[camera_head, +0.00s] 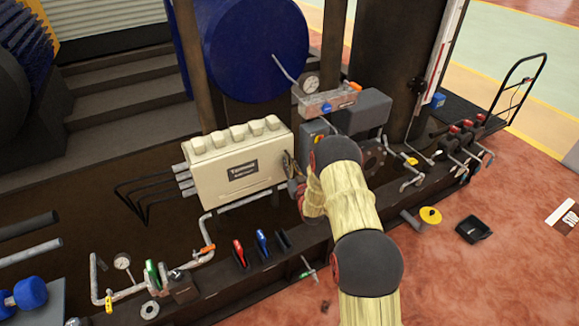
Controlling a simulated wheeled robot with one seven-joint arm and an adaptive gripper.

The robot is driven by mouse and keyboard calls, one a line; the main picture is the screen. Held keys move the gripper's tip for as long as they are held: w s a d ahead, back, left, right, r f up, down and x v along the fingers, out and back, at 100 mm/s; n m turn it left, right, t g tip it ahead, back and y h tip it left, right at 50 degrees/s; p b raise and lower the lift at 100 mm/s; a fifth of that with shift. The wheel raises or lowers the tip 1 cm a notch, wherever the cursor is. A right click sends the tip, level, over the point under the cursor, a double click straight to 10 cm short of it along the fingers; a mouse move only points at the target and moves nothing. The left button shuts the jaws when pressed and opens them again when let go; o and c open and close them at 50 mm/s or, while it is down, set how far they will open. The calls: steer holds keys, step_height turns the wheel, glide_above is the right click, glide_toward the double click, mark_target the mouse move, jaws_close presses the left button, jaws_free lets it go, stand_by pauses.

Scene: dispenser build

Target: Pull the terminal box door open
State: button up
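The terminal box (215,172) is a cream box with a dark label (243,170) on its front and several rounded bumps along its top. Its door looks closed against the body, though the right edge is partly covered. My arm reaches up from the bottom of the view, and my gripper (291,172) is at the box's right edge, near the front face. The arm's wrist hides most of the gripper. I cannot tell whether the fingers touch the door or how far apart they are.
Grey pipes (205,225) run below and left of the box. Red and blue handles (262,240) stand in front of it. Red floor (470,270) is mostly clear at right.

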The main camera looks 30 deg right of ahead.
steer(key=shift+w, duration=0.1)
steer(key=shift+c, duration=1)
jaws_close()
